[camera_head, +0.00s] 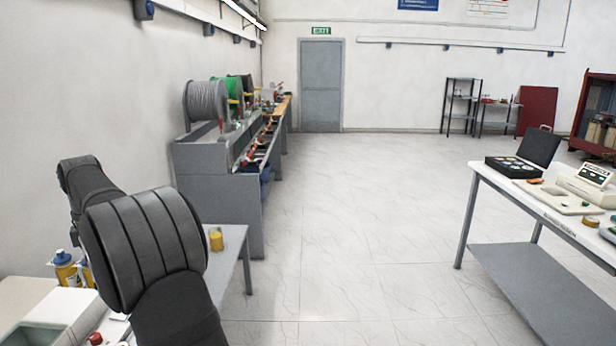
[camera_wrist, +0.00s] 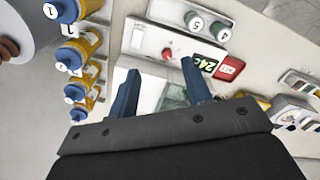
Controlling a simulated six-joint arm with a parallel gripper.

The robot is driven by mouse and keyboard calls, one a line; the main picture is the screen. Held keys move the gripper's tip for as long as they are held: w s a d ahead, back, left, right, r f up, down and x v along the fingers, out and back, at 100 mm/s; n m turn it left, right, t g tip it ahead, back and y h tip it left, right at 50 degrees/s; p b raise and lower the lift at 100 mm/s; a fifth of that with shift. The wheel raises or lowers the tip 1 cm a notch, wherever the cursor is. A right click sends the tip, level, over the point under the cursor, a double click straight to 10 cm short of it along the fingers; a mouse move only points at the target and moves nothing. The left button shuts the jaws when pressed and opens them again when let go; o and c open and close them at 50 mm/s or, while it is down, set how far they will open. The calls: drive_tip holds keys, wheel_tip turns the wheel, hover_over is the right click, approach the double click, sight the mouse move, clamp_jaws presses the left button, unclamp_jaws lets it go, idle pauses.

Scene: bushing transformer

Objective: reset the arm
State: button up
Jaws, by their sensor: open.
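My gripper (camera_wrist: 160,95) shows in the wrist view with its two blue fingers spread apart and nothing between them. Below the fingers lies a light bench surface with a pale panel (camera_wrist: 150,42) that carries a red knob (camera_wrist: 167,54). My dark arm (camera_head: 145,240) fills the lower left of the head view. My gripper is out of sight in the head view.
Several yellow bottles with blue caps (camera_wrist: 84,48) stand left of my gripper. A green and red numbered display (camera_wrist: 204,63) lies close to the right finger. A grey workbench (camera_head: 215,165) holds cable reels (camera_head: 207,101). A table (camera_head: 545,205) stands right. Open floor (camera_head: 370,230) lies between.

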drive_tip(key=shift+d, duration=0.15)
drive_tip(key=w+d+m, duration=0.3)
drive_tip(key=d+m, duration=0.1)
drive_tip(key=d, duration=0.6)
drive_tip(key=w+d+m, duration=0.2)
drive_tip(key=d+m, duration=0.2)
drive_tip(key=d, duration=0.7)
drive_tip(key=n, duration=1)
hover_over(95, 336)
drive_tip(key=f, duration=0.1)
drive_tip(key=shift+n, duration=0.3)
wheel_tip(95, 336, down, 17)
drive_tip(key=shift+r, duration=0.15)
drive_tip(key=shift+m, duration=0.4)
drive_tip(key=m, duration=0.6)
drive_tip(key=shift+m, duration=0.3)
